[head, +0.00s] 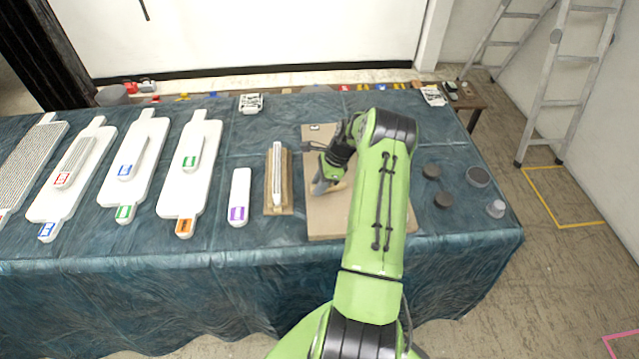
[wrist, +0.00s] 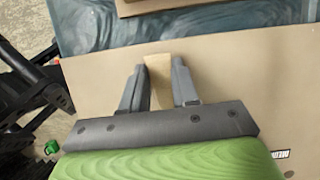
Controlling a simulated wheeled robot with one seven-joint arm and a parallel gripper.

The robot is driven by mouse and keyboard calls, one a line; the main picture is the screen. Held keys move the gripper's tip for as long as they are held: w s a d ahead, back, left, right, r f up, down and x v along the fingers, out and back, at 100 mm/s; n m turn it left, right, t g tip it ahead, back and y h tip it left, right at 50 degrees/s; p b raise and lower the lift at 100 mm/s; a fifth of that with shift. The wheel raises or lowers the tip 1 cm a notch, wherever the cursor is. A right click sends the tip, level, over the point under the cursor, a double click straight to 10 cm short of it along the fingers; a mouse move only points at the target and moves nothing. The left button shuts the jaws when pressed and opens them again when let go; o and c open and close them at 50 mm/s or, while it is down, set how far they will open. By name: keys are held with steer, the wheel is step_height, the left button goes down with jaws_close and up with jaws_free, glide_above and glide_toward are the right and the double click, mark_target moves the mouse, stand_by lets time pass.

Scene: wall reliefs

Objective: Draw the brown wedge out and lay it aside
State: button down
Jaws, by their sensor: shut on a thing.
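The brown wedge (wrist: 158,73) is a light tan piece between the two fingers of my gripper (wrist: 158,88) in the wrist view. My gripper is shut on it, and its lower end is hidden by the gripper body. In the head view my gripper (head: 325,183) is over the flat tan board (head: 330,222), with a bit of the wedge (head: 338,186) showing beside the fingers. The board also lies under the fingers in the wrist view (wrist: 240,75). I cannot tell whether the wedge touches the board.
A white ribbed strip on a brown wooden base (head: 287,203) lies left of the board. A white piece with a purple label (head: 239,190) and several white paddle-shaped boards lie farther left. Dark round pucks (head: 431,171) and a small jar (head: 496,209) stand at the right.

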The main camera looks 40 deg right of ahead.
mark_target(340, 185)
steer(key=shift+f+b, duration=0.35)
steer(key=shift+f, duration=0.2)
steer(key=c, duration=0.8)
jaws_free()
steer(key=p+v, duration=0.1)
steer(key=v, duration=1.4)
steer(key=shift+d+r+p, duration=0.15)
steer(key=shift+r+p, duration=0.2)
steer(key=shift+p, duration=0.05)
